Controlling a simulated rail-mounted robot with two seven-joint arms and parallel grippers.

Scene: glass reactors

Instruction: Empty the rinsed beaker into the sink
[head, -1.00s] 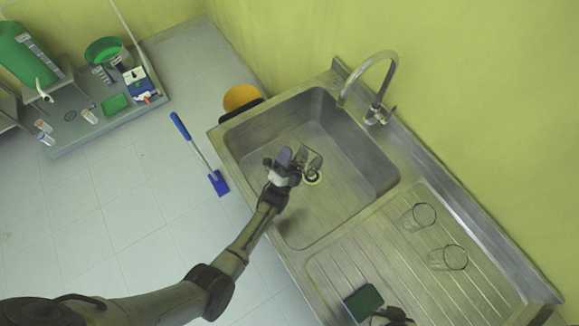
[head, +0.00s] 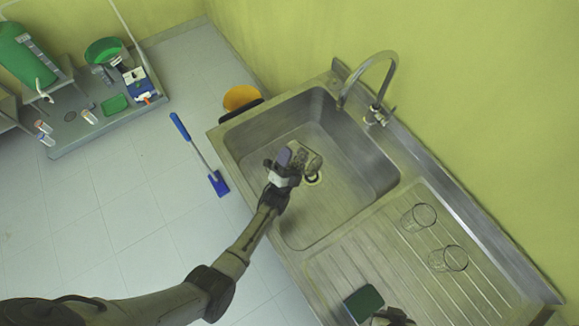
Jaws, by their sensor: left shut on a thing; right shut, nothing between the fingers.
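My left gripper (head: 293,162) is over the basin of the steel sink (head: 345,195), shut on a clear glass beaker (head: 313,163). The beaker is small and see-through, partly hidden by the gripper, and appears tilted above the drain (head: 312,179). I cannot tell whether liquid is in it. My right gripper (head: 392,318) is at the bottom edge of the picture, shut and empty, partly cut off, close to the green sponge (head: 364,303).
A curved tap (head: 377,75) rises at the back rim. A yellow bucket (head: 241,97) and a blue scraper (head: 218,183) are on the floor left of the sink.

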